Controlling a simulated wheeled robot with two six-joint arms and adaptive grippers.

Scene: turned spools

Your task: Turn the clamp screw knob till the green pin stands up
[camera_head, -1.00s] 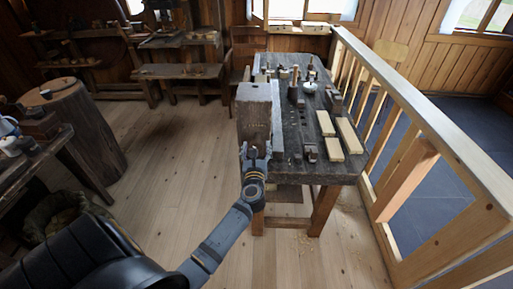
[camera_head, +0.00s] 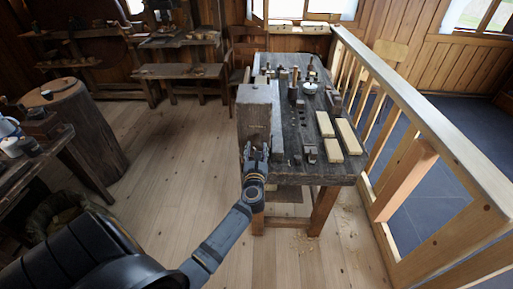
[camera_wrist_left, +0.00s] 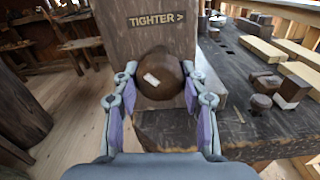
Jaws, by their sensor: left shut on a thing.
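The clamp screw knob (camera_wrist_left: 158,76) is a round brown wooden ball with a white mark, in front of a wooden vise block (camera_wrist_left: 121,40). The block carries the label "TIGHTER >" (camera_wrist_left: 156,20), its arrow pointing right. My left gripper (camera_wrist_left: 158,98) is shut on the knob, with a finger on each side of it. In the head view my left gripper (camera_head: 255,153) is at the front of the block (camera_head: 254,106) at the bench's near left corner, and it hides the knob. I cannot make out the green pin in either view. My right gripper is out of view.
The dark workbench (camera_head: 292,172) carries pale wood blocks (camera_head: 348,136), small dark blocks (camera_head: 310,153) and upright tools (camera_head: 293,90) toward the back. A wooden railing (camera_head: 420,130) runs along its right side. A stump (camera_head: 78,120) stands left. The floor between is open.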

